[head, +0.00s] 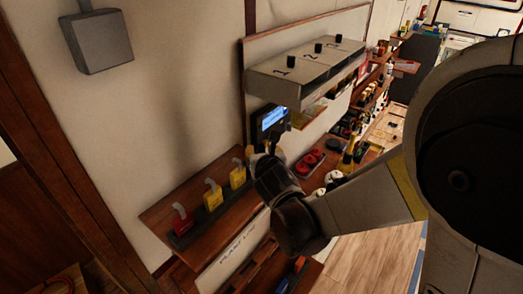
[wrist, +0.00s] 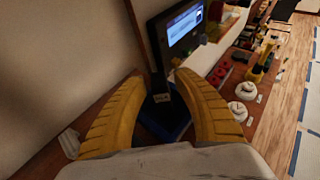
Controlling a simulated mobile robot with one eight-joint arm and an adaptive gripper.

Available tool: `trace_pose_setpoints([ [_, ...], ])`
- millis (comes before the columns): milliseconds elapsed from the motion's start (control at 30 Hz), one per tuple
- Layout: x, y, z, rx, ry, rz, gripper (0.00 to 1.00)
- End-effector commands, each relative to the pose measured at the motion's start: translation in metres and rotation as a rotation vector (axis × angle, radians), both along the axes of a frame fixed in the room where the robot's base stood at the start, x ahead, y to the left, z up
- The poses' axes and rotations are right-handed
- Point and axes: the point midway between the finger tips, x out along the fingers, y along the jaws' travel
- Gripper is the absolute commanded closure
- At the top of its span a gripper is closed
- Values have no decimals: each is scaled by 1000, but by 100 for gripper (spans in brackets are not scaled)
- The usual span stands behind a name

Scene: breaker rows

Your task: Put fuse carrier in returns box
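My gripper (wrist: 160,82) is open, with its two yellow ribbed fingers spread apart. Between and beyond the fingers is a dark upright piece with a small pale label (wrist: 160,97), over a dark blue base (wrist: 165,122); I cannot tell whether it is the fuse carrier. No contact with the fingers shows. In the head view my gripper (head: 265,152) is over the wooden shelf, just below the lit screen (head: 270,117). A pale strip with lettering (head: 238,246) is on the shelf's front; I cannot read it. I cannot pick out the returns box with certainty.
One red (head: 181,212) and two yellow hooked pieces stand in a row on the shelf, left of my gripper. A grey numbered cabinet (head: 300,75) hangs above. Red round pieces (head: 310,160) and white rolls (wrist: 245,90) lie to the right. A grey box (head: 100,42) is on the wall.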

Motion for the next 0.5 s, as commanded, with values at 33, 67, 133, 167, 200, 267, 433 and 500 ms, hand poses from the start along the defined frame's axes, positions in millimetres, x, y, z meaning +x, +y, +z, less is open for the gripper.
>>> trace_pose_setpoints([
  [33, 0, 0, 0, 0, 0, 0, 64],
  [67, 0, 0, 1, 0, 0, 0, 64],
  [133, 0, 0, 3, 0, 0, 0, 64],
  [167, 0, 0, 5, 0, 0, 0, 64],
  [200, -5, 0, 6, 0, 0, 1, 64],
  [267, -13, -1, 9, 0, 0, 1, 64],
  [433, -47, -5, 23, -1, 0, 3, 64],
  [500, -61, -7, 29, 0, 0, 2, 64],
])
